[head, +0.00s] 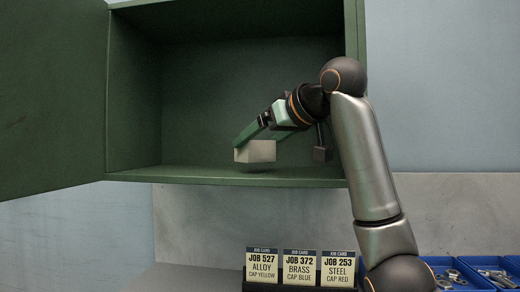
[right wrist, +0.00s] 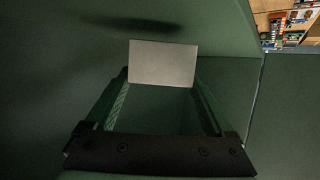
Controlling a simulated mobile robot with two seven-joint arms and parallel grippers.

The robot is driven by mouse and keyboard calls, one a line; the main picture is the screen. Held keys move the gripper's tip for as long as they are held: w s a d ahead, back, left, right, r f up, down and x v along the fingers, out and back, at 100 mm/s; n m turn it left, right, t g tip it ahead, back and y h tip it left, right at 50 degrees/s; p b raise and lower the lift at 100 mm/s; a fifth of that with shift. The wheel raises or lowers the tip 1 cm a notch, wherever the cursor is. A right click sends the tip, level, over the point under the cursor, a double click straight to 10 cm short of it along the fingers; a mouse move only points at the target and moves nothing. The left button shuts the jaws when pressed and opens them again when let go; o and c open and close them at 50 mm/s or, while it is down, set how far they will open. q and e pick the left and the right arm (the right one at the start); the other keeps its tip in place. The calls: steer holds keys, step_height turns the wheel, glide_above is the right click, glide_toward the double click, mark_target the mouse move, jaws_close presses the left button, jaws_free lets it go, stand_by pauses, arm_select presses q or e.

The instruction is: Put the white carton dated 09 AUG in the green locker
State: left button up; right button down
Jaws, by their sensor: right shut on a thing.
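The green locker (head: 230,176) is mounted on the wall with its door (head: 50,95) swung open to the left. My right gripper (head: 248,138) reaches inside it and is shut on a white carton (head: 256,152). The carton is just above the locker floor, with a dark shadow under it; I cannot tell for sure whether it touches. In the right wrist view the carton (right wrist: 162,64) is a plain pale face between the fingertips (right wrist: 160,88). No date can be read on it. My left gripper is not in view.
Below the locker, a black holder carries job cards (head: 301,266) for JOB 527, 372 and 253. Blue bins (head: 492,270) with metal parts stand at the lower right. The locker's right wall (head: 356,30) is close to my right arm. The locker's left interior is empty.

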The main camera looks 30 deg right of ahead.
steer(key=shift+d+f, duration=0.1)
steer(key=shift+f, duration=0.75)
steer(key=shift+f, duration=0.2)
jaws_free()
steer(key=shift+r, duration=0.1)
steer(key=b+v, duration=0.2)
steer(key=v, duration=1)
steer(key=shift+b, duration=0.3)
steer(key=shift+s, duration=0.1)
